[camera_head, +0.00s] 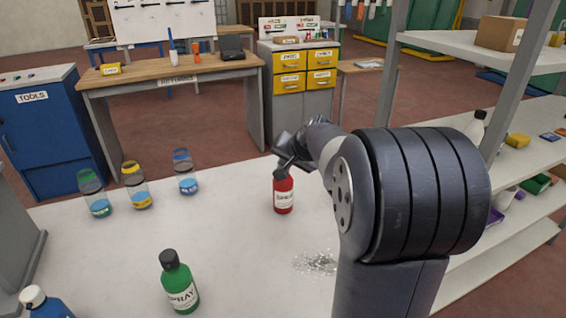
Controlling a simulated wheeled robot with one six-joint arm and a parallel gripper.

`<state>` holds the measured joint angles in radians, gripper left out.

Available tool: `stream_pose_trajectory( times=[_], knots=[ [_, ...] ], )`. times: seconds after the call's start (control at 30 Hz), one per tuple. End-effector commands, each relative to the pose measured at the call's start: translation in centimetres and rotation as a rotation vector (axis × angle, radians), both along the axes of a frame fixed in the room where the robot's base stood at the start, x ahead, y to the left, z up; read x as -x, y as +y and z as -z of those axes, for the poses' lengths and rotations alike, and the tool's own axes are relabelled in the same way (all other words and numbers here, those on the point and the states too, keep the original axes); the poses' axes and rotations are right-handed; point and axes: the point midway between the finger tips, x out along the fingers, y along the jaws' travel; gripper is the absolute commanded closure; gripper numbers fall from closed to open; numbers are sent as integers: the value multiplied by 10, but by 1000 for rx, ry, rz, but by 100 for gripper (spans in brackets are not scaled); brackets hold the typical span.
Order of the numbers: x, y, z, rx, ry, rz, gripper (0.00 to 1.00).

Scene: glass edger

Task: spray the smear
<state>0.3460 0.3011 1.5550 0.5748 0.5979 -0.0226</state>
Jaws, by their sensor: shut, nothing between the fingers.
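The smear (315,262) is a grey speckled patch on the white tabletop (235,255), just left of my arm. A red spray bottle (284,196) stands upright on the table behind the smear. A green spray bottle (178,284) with a dark cap stands upright at the front left. A blue bottle (45,302) with a white cap is partly cut off at the lower left corner.
A shelf rack (490,55) stands at right. My arm covers the table's right part; its middle is clear.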

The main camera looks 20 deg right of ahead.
Motion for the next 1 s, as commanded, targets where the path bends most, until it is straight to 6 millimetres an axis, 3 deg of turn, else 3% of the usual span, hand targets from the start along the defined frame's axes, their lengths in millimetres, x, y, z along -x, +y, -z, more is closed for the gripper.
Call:
stream_pose_trajectory(
  times=[0.03,0.33,1.0],
  knots=[
    [4,1,15,-6,33,-6,100],
    [4,1,11,-6,33,-6,100],
    [3,1,-53,-5,20,-3,100]
  ],
)
